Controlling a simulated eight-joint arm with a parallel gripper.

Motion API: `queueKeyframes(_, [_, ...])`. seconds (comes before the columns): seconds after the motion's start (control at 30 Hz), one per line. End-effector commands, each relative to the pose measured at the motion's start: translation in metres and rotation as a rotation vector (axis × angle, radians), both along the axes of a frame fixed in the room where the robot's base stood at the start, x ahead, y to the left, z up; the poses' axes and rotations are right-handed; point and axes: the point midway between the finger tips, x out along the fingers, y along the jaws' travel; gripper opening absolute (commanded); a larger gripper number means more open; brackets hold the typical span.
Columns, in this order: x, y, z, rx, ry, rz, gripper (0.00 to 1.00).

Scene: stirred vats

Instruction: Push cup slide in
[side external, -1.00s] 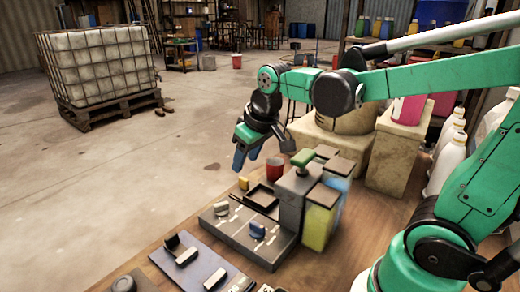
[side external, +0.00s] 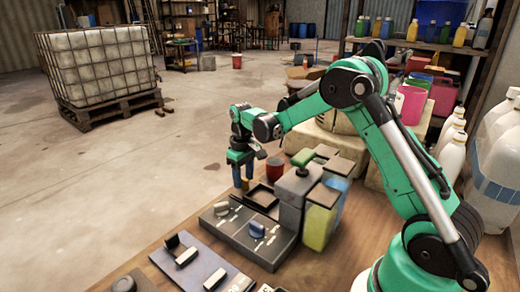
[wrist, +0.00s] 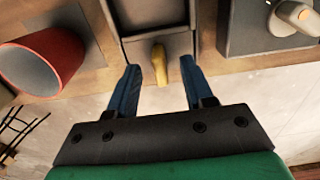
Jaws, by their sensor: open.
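The cup slide (side external: 263,196) is a dark, shallow square tray in front of the dispenser (side external: 292,200), and it looks empty. It also shows in the wrist view (wrist: 155,18), with a small yellow handle (wrist: 159,64) on its near end. My gripper (side external: 243,180) points down at the slide's outer end. In the wrist view my gripper (wrist: 158,70) is open, with one blue finger on each side of the yellow handle and a gap on both sides. The red cup (side external: 274,169) stands beside the slide, at the left in the wrist view (wrist: 45,62).
A grey panel with knobs (side external: 238,232) lies in front of the slide. A blue-grey board (side external: 193,258) lies nearer the camera.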

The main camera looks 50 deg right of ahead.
Motion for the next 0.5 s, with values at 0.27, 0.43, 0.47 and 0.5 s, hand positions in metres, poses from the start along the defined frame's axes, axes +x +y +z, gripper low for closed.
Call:
queueKeyframes(0.27, [-0.0002, 0.0002, -0.0117, 0.0, -0.001, 0.0, 0.46])
queueKeyframes(0.43, [-0.0002, 0.0003, -0.0115, 0.0, -0.001, 0.0, 0.32])
queueKeyframes(0.47, [-0.0002, 0.0003, -0.0114, 0.0, -0.001, 0.0, 0.23])
queueKeyframes(0.5, [-0.0002, 0.0002, -0.0114, 0.0, -0.001, 0.0, 0.12])
